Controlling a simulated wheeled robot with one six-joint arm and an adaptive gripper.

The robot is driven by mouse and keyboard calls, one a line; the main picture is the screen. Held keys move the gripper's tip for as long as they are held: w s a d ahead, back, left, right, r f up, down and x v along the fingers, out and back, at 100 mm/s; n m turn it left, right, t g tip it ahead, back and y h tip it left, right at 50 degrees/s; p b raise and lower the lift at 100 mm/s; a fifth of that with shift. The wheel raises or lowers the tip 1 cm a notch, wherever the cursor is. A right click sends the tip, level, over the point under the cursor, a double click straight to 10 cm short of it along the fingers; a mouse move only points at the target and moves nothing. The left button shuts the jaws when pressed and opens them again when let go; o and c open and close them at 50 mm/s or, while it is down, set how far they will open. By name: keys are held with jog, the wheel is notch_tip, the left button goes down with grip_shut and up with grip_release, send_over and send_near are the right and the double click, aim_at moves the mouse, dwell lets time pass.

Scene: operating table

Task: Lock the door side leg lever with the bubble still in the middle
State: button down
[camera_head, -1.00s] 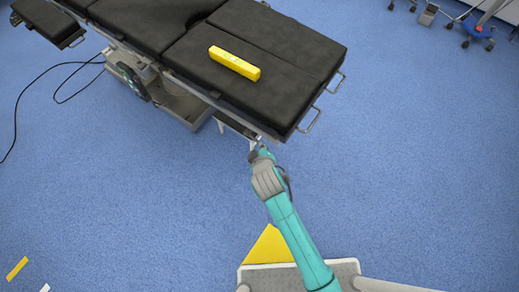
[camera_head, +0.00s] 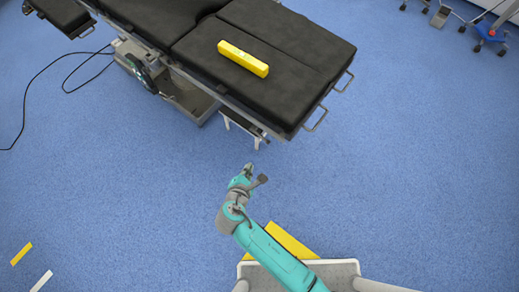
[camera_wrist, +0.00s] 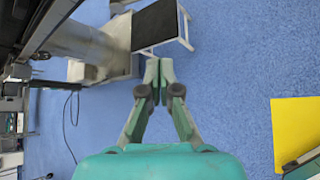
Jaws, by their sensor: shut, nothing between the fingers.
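A yellow spirit level (camera_head: 243,58) lies on the black table pad (camera_head: 290,38) in the head view. Its bubble is too small to read. My gripper (camera_wrist: 157,76) is shut and empty in the wrist view, its fingertips together over blue floor. In the head view my arm's end is below and apart from the table's near edge. A small stand with a black top and pale legs (camera_head: 242,124) shows partly under that edge; it also shows beyond my fingertips in the wrist view (camera_wrist: 158,24). I cannot make out the leg lever or its position.
The table's grey base (camera_head: 185,98) stands under the pads at the left. Metal side rails and handles (camera_head: 317,119) stick out at the table's near right end. A black cable (camera_head: 38,90) runs over the floor at far left.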

jog(key=w+d+f, duration=0.3)
jog(key=w+d, duration=0.1)
jog(key=w, duration=0.6)
jog(key=shift+d+f, duration=0.2)
jog(key=shift+d, duration=0.2)
